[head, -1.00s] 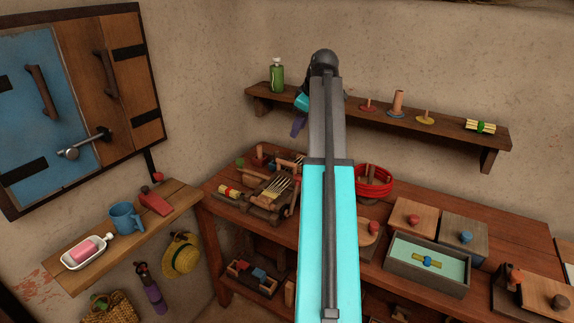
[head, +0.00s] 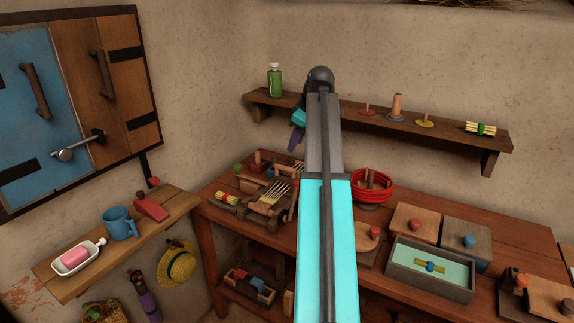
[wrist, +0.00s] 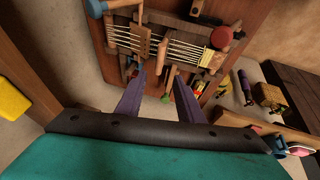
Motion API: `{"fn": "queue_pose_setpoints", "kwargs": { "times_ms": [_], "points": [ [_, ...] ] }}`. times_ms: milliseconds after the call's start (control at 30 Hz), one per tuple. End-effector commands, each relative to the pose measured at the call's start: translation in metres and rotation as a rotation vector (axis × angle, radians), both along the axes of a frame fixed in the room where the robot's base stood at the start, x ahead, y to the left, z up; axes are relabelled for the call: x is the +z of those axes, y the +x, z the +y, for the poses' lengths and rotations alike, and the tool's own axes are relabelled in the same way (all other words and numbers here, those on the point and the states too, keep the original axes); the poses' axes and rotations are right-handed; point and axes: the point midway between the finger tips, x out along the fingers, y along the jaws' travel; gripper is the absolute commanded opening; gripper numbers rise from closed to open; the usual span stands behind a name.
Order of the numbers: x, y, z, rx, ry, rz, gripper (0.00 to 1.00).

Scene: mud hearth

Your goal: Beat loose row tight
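A small wooden loom (head: 262,208) with pale warp threads stands on the left end of the workbench. In the wrist view its threads (wrist: 186,47) stretch across the top, with a brown wooden piece (wrist: 141,40) over them at left and a pale yellowish band (wrist: 222,38) at right. I cannot tell a loose row from a tight one. In the head view my gripper (head: 296,140) is above the bench, partly hidden by my arm.
A red coil (head: 372,180) sits right of the loom, with lidded boxes (head: 420,222) and a grey tray (head: 400,262) further right. A wall shelf (head: 450,137) runs behind. A side shelf (head: 165,215) with a blue mug (head: 120,222) is at left.

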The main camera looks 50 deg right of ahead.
Motion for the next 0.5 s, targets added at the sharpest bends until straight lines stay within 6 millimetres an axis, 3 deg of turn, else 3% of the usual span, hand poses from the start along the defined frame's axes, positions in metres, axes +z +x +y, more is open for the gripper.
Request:
{"fn": "queue_pose_setpoints", "kwargs": {
  "times_ms": [500],
  "points": [
    [-0.057,0.026,-0.004,0.001,0.002,0.002,0.34]
  ]
}}
